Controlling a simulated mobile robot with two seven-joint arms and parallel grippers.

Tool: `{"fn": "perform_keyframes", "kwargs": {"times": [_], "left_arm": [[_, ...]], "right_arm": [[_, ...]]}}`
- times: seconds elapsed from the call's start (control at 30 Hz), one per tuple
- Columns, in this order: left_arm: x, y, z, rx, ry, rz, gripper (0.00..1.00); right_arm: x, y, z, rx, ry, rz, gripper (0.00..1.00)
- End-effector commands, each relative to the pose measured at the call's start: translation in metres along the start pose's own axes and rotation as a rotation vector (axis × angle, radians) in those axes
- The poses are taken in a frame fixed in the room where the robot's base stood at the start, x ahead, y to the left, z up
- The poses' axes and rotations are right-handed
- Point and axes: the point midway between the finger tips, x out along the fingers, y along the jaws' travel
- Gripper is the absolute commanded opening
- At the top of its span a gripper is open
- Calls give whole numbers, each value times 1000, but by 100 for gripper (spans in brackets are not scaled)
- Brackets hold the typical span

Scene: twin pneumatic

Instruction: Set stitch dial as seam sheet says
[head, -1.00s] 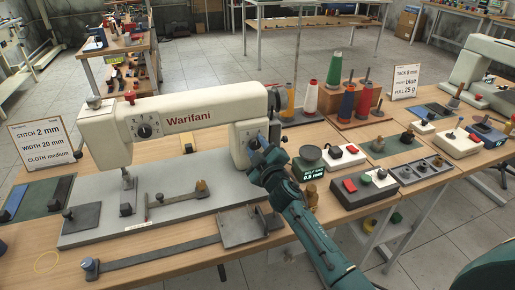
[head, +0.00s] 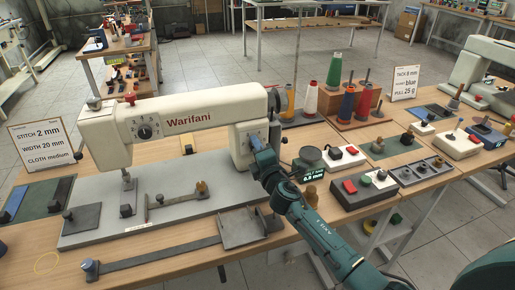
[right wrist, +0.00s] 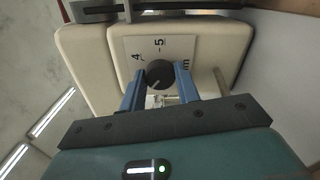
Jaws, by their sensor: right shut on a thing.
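The seam sheet (head: 38,143) stands at the left and reads STITCH 2 mm, WIDTH 20 mm, CLOTH medium. The cream Warifani sewing machine (head: 190,116) stands on the table. My right gripper (head: 255,144) is at the front of its right pillar (head: 238,146). In the right wrist view, the blue fingers of my right gripper (right wrist: 160,88) are shut on a dark round stitch dial (right wrist: 159,72), one on each side. The plate around it shows 4, 5 and part of "mm"; the dial's setting is unclear. In the head view the gripper hides this dial. My left gripper is out of view.
Another numbered dark dial (head: 144,131) is on the machine's left head. A dark scale with a small display (head: 313,177) stands close to the right of my right wrist. Thread cones (head: 334,70) stand behind. A metal bar (head: 160,256) lies along the front.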

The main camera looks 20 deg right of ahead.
Motion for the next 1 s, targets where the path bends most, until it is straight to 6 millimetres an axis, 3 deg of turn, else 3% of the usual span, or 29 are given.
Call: {"fn": "perform_keyframes", "kwargs": {"times": [0.5,1.0], "left_arm": [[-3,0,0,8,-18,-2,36],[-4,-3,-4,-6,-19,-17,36]], "right_arm": [[0,0,0,-466,1,-1,9],[0,0,0,-690,1,-1,9]]}}
